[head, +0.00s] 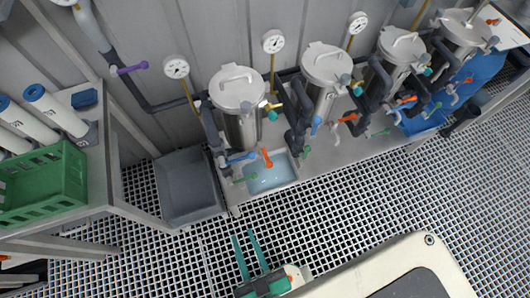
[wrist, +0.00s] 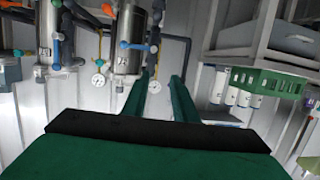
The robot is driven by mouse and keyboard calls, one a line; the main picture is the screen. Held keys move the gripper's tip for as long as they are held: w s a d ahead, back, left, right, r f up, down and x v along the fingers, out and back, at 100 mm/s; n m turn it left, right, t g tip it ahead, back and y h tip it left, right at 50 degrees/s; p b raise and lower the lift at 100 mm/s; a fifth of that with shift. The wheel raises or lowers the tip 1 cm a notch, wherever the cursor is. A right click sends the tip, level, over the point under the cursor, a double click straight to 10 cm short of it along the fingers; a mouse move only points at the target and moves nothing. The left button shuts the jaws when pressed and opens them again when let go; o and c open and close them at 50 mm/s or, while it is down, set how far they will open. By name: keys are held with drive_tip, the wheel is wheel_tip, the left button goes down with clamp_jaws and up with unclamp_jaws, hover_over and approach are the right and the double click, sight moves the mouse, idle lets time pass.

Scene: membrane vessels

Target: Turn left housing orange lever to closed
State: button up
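The left housing (head: 238,108) is a steel cylinder with a lidded top, standing first in a row of similar vessels. Its orange lever (head: 267,157) sits low in front of it, just above a basin of light blue liquid (head: 270,176). A blue lever (head: 242,157) is left of it and a green one (head: 245,179) is lower. My gripper (head: 245,236) is open and empty, below and apart from the orange lever. The wrist view looks upside down; both fingers (wrist: 161,77) are spread there with nothing between them. The left housing (wrist: 128,25) appears beyond them.
A grey bin (head: 188,187) stands left of the basin. A bench with a green crate (head: 45,185) and white cylinders is at the left. A purple lever (head: 130,69) is on the wall pipe. Grating floor lies open between my gripper and the vessels.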

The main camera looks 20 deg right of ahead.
idle(0.4)
drive_tip(key=shift+f, duration=0.1)
drive_tip(key=c, duration=0.5)
drive_tip(key=a+f, duration=0.2)
drive_tip(key=f, duration=0.1)
drive_tip(key=shift+s+a+g, duration=0.1)
drive_tip(key=shift+s+g, duration=0.2)
drive_tip(key=shift+s, duration=0.1)
clamp_jaws()
drive_tip(key=w+a+f+m+g+h, duration=0.2)
drive_tip(key=w+a+f+m+h, duration=0.1)
drive_tip(key=a+f+m+h, duration=0.3)
drive_tip(key=w+a+f+m+g+h, duration=0.1)
drive_tip(key=w+a+f+m+h, duration=0.3)
drive_tip(key=f, duration=0.4)
drive_tip(key=w+d+f+m+g+h, duration=0.1)
drive_tip(key=w+m+g+h, duration=0.35)
drive_tip(key=w, duration=0.65)
drive_tip(key=m+g+h, duration=0.4)
drive_tip(key=g, duration=0.5)
approach(266, 155)
drive_tip(key=shift+t+y, duration=0.25)
drive_tip(key=d, duration=0.1)
drive_tip(key=s+d, duration=0.1)
drive_tip(key=d, duration=0.3)
drive_tip(key=shift+s+d+r, duration=0.1)
drive_tip(key=shift+s+d, duration=0.1)
drive_tip(key=shift+s, duration=0.15)
